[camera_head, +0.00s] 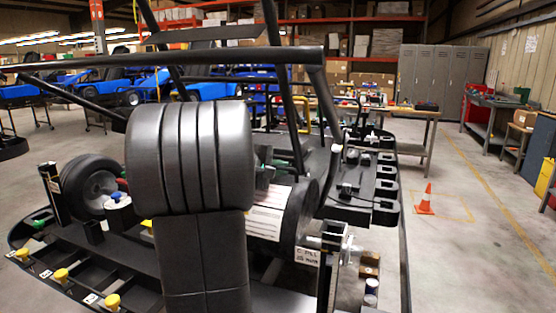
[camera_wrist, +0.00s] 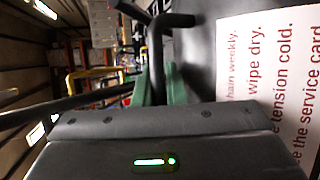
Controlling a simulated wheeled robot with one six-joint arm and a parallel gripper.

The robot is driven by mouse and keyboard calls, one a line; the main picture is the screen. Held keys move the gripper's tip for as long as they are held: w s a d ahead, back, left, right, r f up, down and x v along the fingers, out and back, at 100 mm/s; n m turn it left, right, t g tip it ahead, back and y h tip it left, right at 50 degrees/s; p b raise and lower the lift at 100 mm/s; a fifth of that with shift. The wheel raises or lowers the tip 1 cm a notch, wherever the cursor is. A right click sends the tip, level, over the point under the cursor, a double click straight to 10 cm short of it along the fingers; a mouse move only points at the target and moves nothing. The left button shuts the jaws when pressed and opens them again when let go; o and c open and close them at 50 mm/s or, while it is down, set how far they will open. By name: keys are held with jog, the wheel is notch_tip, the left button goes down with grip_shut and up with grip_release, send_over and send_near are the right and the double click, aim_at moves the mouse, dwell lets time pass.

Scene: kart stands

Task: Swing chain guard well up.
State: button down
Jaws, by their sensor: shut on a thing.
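The chain guard (camera_wrist: 200,50) is a dark panel with a white label (camera_wrist: 270,85) in red print, at the right of the wrist view. A bent black bar handle (camera_wrist: 156,50) stands out from it. My gripper (camera_wrist: 157,88) is shut on this handle, with a green pad on either side of it. In the head view, a dark rounded cover (camera_head: 303,208), apparently the guard, sits beside a white printed label (camera_head: 267,213) at the kart's rear. The ribbed black shape in front hides part of this area, and I cannot make out my gripper clearly there.
Black frame tubes (camera_head: 160,62) cross above the kart. A loose-looking wheel (camera_head: 90,186) and yellow knobs (camera_head: 62,276) are at the left. An orange cone (camera_head: 425,200) stands on open floor at the right. A workbench (camera_head: 415,115) and grey lockers (camera_head: 440,75) are behind.

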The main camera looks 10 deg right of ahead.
jog(key=shift+w+d+r+g+y+p, duration=0.3)
jog(key=shift+w+r+p, duration=0.2)
jog(key=shift+p, duration=1.1)
jog(key=shift+w+d+r+g+y+p, duration=0.2)
jog(key=shift+w+d+r+g+p, duration=0.25)
jog(key=shift+p, duration=1.15)
jog(key=p, duration=0.2)
jog(key=w+r+p, duration=0.1)
jog(key=p, duration=0.1)
jog(key=shift+w+d+r+n+g+y, duration=0.15)
jog(key=shift+d+n+g+y, duration=0.1)
jog(key=shift+d+n+y, duration=0.15)
jog(key=p, duration=0.1)
jog(key=w+p, duration=0.1)
jog(key=p, duration=0.1)
jog(key=shift+w+d+r, duration=0.1)
jog(key=shift+d+r, duration=0.15)
jog(key=shift+d, duration=0.1)
jog(key=shift+w+d+g+y+p, duration=0.2)
jog(key=shift+w+g+y+p, duration=0.2)
jog(key=shift+p, duration=0.6)
jog(key=shift+w+d+f, duration=0.1)
